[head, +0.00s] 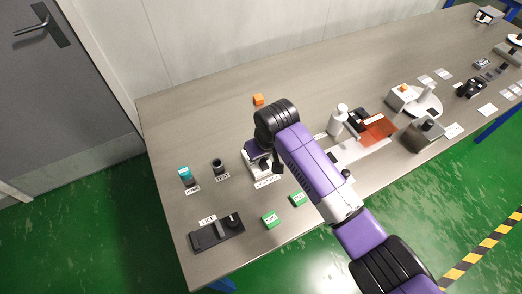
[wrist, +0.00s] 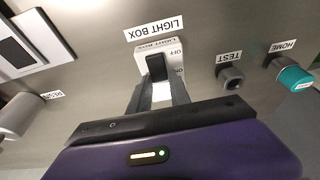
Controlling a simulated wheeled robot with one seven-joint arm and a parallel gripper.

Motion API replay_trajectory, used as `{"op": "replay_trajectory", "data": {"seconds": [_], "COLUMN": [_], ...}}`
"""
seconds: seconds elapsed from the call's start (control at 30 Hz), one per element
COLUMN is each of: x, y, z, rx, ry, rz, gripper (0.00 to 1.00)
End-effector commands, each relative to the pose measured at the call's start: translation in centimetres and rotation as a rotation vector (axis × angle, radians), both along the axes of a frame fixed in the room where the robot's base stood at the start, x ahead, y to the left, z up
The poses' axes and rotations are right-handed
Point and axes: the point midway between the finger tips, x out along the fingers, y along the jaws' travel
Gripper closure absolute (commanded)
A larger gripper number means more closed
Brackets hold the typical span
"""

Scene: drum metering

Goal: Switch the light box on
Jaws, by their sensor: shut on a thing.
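The light box switch (wrist: 143,48) is a small white housing with OFF and ON marks and a black lever (wrist: 156,66), under a LIGHT BOX label. It is at the top middle of the wrist view. My gripper (wrist: 158,82) is at the lever, its two grey fingers shut on the lever's near end. The lever's exact setting is hard to tell. In the head view the white switch housing (head: 257,168) is partly hidden by my arm, and my fingertips are mostly hidden there.
A TEST socket (wrist: 231,77) and a teal HOME part (wrist: 293,75) stand to the right in the wrist view. In the head view a white bottle (head: 337,120) stands right of my arm, and green blocks (head: 270,219) lie nearer the front edge.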

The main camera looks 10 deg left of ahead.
Motion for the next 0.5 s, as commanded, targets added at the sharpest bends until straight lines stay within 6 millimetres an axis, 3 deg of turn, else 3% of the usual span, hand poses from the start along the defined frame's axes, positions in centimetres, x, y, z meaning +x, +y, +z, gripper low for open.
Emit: {"op": "replay_trajectory", "data": {"seconds": [0.5], "x": [-0.2], "y": [-0.05], "z": [0.04], "rx": [0.029], "ry": [-0.044], "rz": [0.001], "gripper": [1.0]}}
